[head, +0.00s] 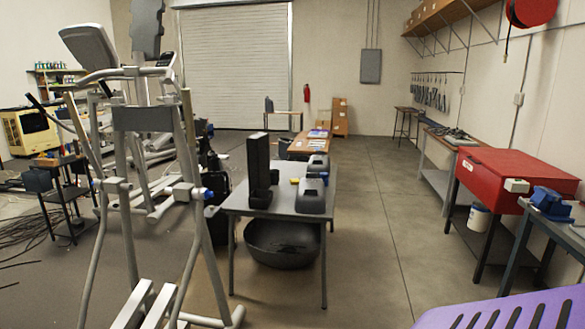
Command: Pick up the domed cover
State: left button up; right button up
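Either could be the domed cover; I cannot tell which. Neither of my grippers is in view.
A black upright piece (258,165) stands on the table. The elliptical machine frame (142,119) fills the left. A red box (511,180) and a blue vise (550,204) are on the right. A purple slotted object (505,310) is at bottom right. Floor (375,240) right of the table is clear.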

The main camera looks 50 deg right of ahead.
aim_at(318, 163)
jog(key=z, duration=1.75)
